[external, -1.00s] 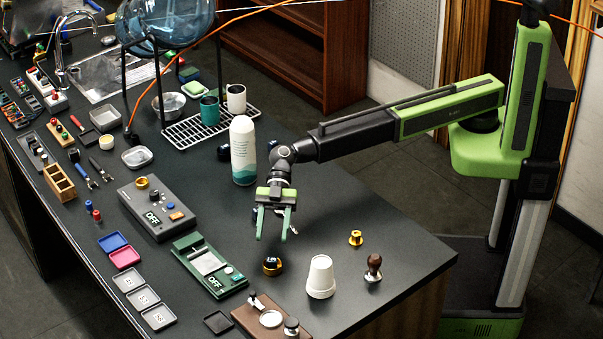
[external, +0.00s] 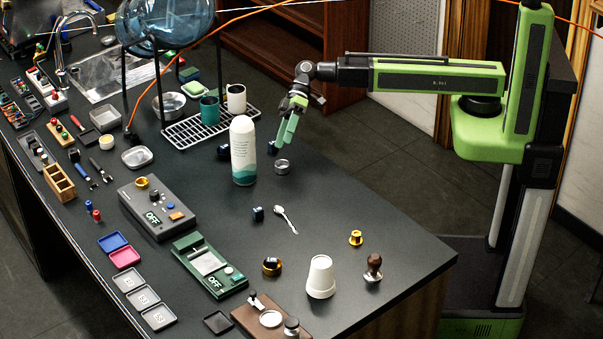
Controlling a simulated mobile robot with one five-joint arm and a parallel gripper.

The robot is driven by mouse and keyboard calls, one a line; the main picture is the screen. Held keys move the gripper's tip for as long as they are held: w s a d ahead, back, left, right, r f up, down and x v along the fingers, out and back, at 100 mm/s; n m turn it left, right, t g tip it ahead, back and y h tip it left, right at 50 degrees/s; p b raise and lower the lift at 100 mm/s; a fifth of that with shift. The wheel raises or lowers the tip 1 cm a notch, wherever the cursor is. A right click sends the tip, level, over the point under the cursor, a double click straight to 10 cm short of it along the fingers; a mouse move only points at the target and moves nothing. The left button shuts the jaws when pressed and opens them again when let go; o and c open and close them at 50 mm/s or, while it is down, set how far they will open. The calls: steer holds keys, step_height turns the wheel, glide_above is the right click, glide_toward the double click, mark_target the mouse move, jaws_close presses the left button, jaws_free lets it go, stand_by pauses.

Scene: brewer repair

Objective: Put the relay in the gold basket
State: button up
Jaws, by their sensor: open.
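Three small dark blue blocks could be the relay, and I cannot tell which one is: one block (external: 258,214) lies beside a spoon, another (external: 223,152) is left of the white-and-teal bottle, and a third (external: 272,147) is by my gripper. My gripper (external: 285,141) is raised near the table's far edge, its green fingers pointing down, close to the third block; contact cannot be told. It looks empty. A small gold flanged piece (external: 356,238), possibly the gold basket, stands at the right. A dark round piece with a gold rim (external: 272,266) lies nearer the front.
The bottle (external: 243,150) stands left of my gripper, with a small silver cup (external: 282,166) just below it. A spoon (external: 286,219), white cup (external: 320,277) and brown-handled tamper (external: 373,268) are nearer the front. A wire rack (external: 180,134) holds two mugs.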

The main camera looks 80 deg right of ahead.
steer(key=d+f+m, duration=0.1)
steer(key=d, duration=0.4)
steer(key=s+d+f+m+h+b, duration=0.1)
steer(key=d+f+m, duration=0.1)
steer(key=d, duration=0.3)
steer(key=s+d+f+m+h+b, duration=0.1)
steer(key=d+f, duration=0.1)
steer(key=d, duration=0.4)
steer(key=shift+d+f+m, duration=0.1)
steer(key=shift+f+m, duration=0.15)
steer(key=shift+m, duration=0.05)
steer(key=s+d+f+g+h+b, duration=0.2)
steer(key=s+d+f+h+b, duration=0.2)
steer(key=s+d+f+h, duration=0.4)
step_height(320, 180, down, 4)
steer(key=shift+s+f+g+h, duration=0.1)
steer(key=shift+s+g+h, duration=0.35)
steer(key=shift+s, duration=0.65)
